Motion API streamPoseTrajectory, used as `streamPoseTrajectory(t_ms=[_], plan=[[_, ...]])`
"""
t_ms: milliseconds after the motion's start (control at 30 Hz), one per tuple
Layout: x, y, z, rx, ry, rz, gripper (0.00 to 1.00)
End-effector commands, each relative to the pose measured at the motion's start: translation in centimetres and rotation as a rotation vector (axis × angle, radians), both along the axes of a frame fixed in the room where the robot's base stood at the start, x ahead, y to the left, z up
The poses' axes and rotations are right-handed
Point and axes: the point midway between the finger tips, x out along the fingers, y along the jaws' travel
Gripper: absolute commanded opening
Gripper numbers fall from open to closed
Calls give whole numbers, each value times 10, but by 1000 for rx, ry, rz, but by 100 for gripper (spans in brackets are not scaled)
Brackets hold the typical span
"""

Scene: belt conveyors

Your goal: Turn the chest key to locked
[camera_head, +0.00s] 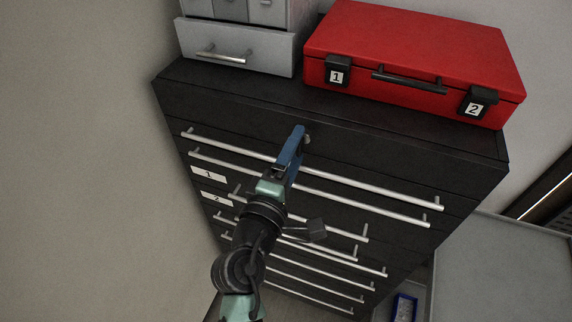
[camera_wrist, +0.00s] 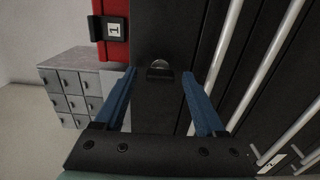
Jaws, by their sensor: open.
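The black drawer chest (camera_head: 400,142) stands in the middle of the head view, with long silver handles across its front. The chest key (camera_head: 307,140) is a small metallic piece on the chest's top front panel. In the wrist view the key (camera_wrist: 160,68) is a small, pale, rounded shape on the black panel. My gripper (camera_head: 299,134) has blue fingers and is at that panel, beside the key in the head view. In the wrist view the fingers are wide apart, with the key between their tips and a gap on each side. I cannot tell which way the key is turned.
A red case (camera_head: 415,45) with latches labelled 1 and 2 lies on the chest top. A grey drawer unit (camera_head: 272,50) stands to its left. Silver drawer handles (camera_head: 315,185) stick out below my gripper. A blue bin (camera_head: 404,307) is at the lower right.

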Motion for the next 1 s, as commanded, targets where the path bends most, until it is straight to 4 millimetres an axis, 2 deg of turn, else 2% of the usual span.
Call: streamPoseTrajectory(t_ms=[167,400,600,800,1000], plan=[[-22,7,-4,2,0,2,72],[-70,24,-5,1,1,5,72],[-104,35,-4,0,1,4,72],[-119,39,-1,0,0,1,72],[-121,40,0,-1,0,1,72]])
